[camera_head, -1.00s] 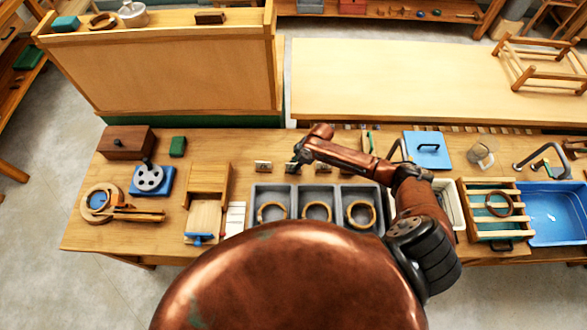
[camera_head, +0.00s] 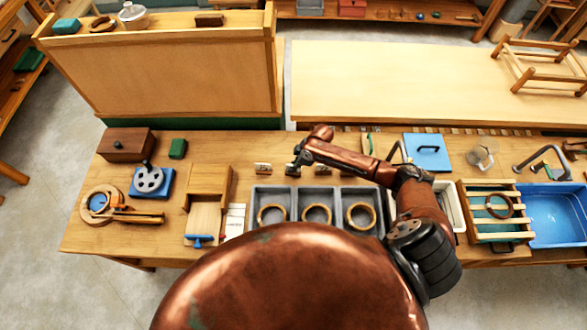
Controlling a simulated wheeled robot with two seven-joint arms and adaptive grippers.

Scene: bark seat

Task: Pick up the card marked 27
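Small cards in wooden holders stand in a row behind the grey trays: one card (camera_head: 263,168) is left of my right gripper, and another holder (camera_head: 322,170) shows partly below my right arm. Their markings are too small to read, so I cannot tell which is 27. My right gripper (camera_head: 294,166) is over the row, close to a holder there that it mostly hides. I cannot tell whether its fingers are open or touch a card. White paper strips (camera_head: 234,219) lie left of the trays. My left gripper is not in view.
Three grey trays (camera_head: 294,217) each hold a wooden ring. A wooden box with a sloping board (camera_head: 207,190) stands left. A slatted rack (camera_head: 488,187) and blue basin (camera_head: 556,215) are right. A wooden panel (camera_head: 170,72) rises behind the bench.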

